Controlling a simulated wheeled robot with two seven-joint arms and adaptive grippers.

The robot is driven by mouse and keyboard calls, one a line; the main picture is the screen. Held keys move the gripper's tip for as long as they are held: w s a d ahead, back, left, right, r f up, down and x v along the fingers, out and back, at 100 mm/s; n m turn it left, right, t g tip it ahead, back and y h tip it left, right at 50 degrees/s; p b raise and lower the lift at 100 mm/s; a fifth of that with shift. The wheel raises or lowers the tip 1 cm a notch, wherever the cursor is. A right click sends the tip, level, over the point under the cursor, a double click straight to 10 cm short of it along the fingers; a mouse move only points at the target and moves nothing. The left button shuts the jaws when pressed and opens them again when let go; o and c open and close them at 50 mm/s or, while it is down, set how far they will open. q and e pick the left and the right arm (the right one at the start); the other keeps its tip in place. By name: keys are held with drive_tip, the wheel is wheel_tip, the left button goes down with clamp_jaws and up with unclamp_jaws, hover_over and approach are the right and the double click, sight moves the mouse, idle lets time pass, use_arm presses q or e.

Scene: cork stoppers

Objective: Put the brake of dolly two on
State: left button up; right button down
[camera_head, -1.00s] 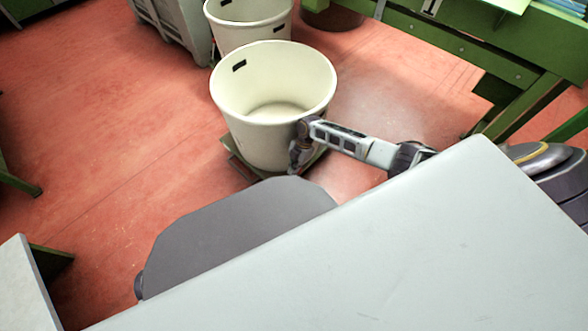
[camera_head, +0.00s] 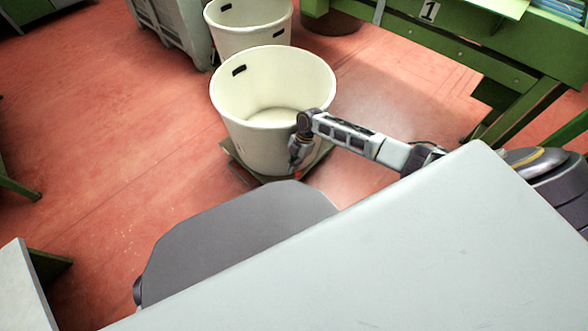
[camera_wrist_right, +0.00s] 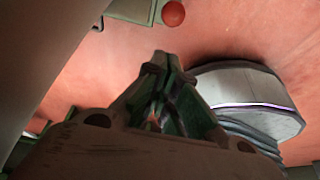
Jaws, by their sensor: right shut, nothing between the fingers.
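A cream tub (camera_head: 262,140) stands on a low green dolly (camera_head: 238,166), whose edges show under it. No number shows on this dolly. My right gripper (camera_head: 293,168) points down beside the tub's near right side, close to the dolly's edge. In the right wrist view my right gripper (camera_wrist_right: 161,58) is shut with nothing in it. A round red knob (camera_wrist_right: 173,13) lies beyond the fingertips, apart from them, next to a green dolly corner (camera_wrist_right: 128,9). The tub wall (camera_wrist_right: 45,50) fills the left there. Whether the knob is the brake I cannot tell. My left gripper is out of view.
A second cream tub (camera_head: 248,28) stands behind the first, near a grey bin (camera_head: 172,28). A green bench (camera_head: 450,45) with a number 1 sign (camera_head: 428,11) runs along the right. The red floor (camera_head: 110,110) to the left is open.

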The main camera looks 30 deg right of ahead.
drive_tip(key=shift+r, duration=2.1)
